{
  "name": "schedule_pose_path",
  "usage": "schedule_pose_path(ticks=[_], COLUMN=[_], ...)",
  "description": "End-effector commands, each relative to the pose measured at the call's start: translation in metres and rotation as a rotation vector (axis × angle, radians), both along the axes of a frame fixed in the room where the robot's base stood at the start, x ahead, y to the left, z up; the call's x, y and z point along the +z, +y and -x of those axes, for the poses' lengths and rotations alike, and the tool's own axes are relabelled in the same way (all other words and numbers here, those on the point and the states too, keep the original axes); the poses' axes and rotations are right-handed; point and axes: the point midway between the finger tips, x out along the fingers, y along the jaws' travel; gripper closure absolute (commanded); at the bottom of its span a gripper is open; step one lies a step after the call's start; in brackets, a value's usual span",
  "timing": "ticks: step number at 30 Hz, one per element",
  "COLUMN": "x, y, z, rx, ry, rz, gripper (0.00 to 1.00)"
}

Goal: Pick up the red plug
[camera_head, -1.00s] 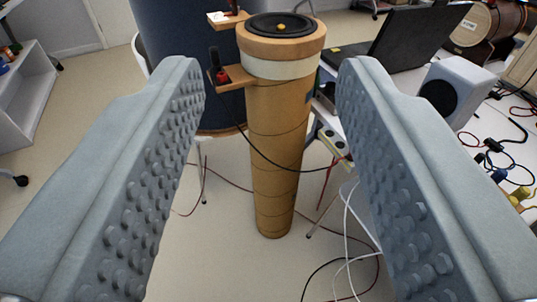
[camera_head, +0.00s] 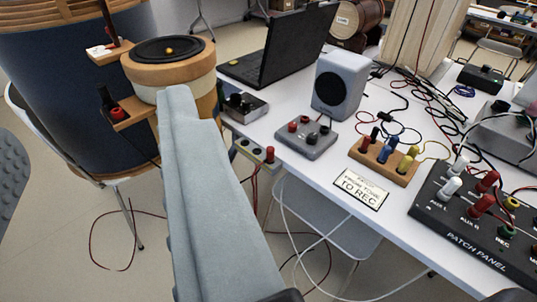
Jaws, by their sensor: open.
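A wooden block (camera_head: 386,163) on the white table holds upright plugs: a red plug (camera_head: 366,144) at its left end, blue plugs (camera_head: 386,150) in the middle and yellow plugs (camera_head: 406,162) at the right. More red plugs (camera_head: 487,182) stand in the black patch panel (camera_head: 468,222) at the lower right. My gripper (camera_head: 98,120) is open and empty. Its right finger crosses the picture left of the table, hiding part of the cardboard tube; its left finger shows only at the left edge. Both are well left of the wooden block.
A sign (camera_head: 361,188) ending "TO REC" lies before the block. A grey box with knobs (camera_head: 305,137), a speaker (camera_head: 341,85) and a laptop (camera_head: 277,48) stand farther back. Cables clutter the right side. The tube (camera_head: 168,68) stands behind my right finger.

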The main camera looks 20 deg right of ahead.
Motion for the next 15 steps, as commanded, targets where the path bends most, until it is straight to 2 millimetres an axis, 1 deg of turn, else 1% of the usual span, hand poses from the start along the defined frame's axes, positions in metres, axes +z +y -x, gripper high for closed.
schedule_pose_path(ticks=[12,15], x=[0.0,-0.0012], y=[-0.0001,-0.0018], z=[-0.0002,-0.0051], rx=[0.0,-0.005], ry=[0.001,0.016], rz=[0.0,0.004], gripper=[0.57,0.57])
